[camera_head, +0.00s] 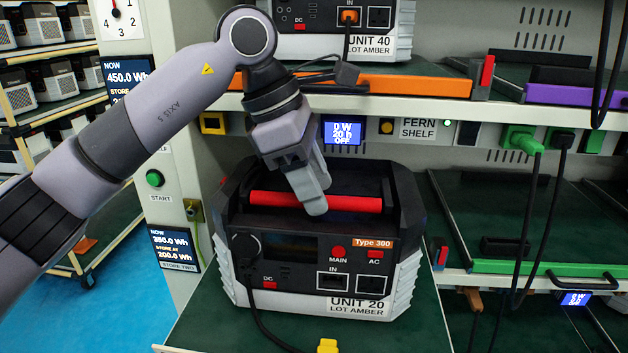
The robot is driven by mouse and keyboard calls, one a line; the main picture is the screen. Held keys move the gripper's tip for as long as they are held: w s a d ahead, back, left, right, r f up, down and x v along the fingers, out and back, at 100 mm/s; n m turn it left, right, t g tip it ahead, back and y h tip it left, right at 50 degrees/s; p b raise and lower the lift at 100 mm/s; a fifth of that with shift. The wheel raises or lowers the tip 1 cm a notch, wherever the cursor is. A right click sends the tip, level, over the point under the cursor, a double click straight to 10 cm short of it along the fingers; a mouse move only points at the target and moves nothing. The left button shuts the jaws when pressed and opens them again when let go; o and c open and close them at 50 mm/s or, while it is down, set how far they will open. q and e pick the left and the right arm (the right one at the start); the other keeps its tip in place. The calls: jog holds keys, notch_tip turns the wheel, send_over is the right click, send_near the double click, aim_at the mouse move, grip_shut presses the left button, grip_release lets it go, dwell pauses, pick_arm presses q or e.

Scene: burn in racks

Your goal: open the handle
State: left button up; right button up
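The power station marked UNIT 20, LOT AMBER (300,262) stands on a dark green shelf board in the middle. Its red handle bar (353,203) runs across the top between two dark side mounts. My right gripper is not in view.
UNIT 40 (340,30) stands on the shelf above, behind my arm. The FERN SHELF edge (418,128) runs above the handle. Black cables (545,200) hang at the right. A yellow plug (327,345) lies in front of UNIT 20. A green-edged bay (545,268) at right holds no unit.

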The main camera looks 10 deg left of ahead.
pick_arm(q)
jog(key=shift+v, duration=3.55)
